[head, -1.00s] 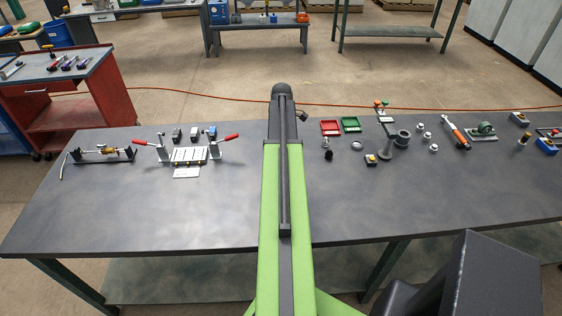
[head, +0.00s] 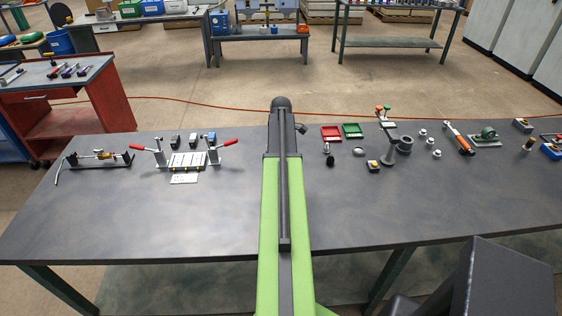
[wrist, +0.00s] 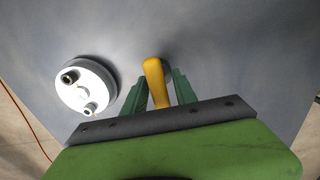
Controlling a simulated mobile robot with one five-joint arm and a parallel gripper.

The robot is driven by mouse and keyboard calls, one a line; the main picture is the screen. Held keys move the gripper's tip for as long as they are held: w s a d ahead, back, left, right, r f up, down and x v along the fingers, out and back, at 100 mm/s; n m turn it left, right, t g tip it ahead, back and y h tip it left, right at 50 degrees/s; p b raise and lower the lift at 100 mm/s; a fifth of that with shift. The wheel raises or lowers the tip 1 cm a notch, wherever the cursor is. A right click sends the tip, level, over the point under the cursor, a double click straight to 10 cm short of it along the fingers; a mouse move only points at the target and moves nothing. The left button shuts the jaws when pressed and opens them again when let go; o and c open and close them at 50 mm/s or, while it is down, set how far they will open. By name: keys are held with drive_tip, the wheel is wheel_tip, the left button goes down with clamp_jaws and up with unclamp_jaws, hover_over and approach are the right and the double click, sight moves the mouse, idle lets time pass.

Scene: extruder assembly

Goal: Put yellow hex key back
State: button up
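In the wrist view, the yellow hex key (wrist: 154,78) shows as a rounded yellow handle between the green fingers of my gripper (wrist: 160,88). The fingers stand close on both sides of it and look shut on it; its shaft is hidden. A white round disc (wrist: 86,85) with two small raised fittings lies left of the gripper, apart from it. In the head view, a grey stand (head: 389,148) with green and orange pieces at its top stands on the table, right of my arm. My gripper and the yellow hex key are hidden in the head view.
The dark table (head: 190,225) is bare along its front. Left of my arm are a clamp fixture (head: 187,160) with red handles and a small rack (head: 98,160). Red (head: 331,133) and green (head: 352,131) trays and several small parts lie to the right.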

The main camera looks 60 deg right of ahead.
idle(0.3)
drive_tip(key=r+p, duration=1.7)
drive_tip(key=shift+w+a+r, duration=0.25)
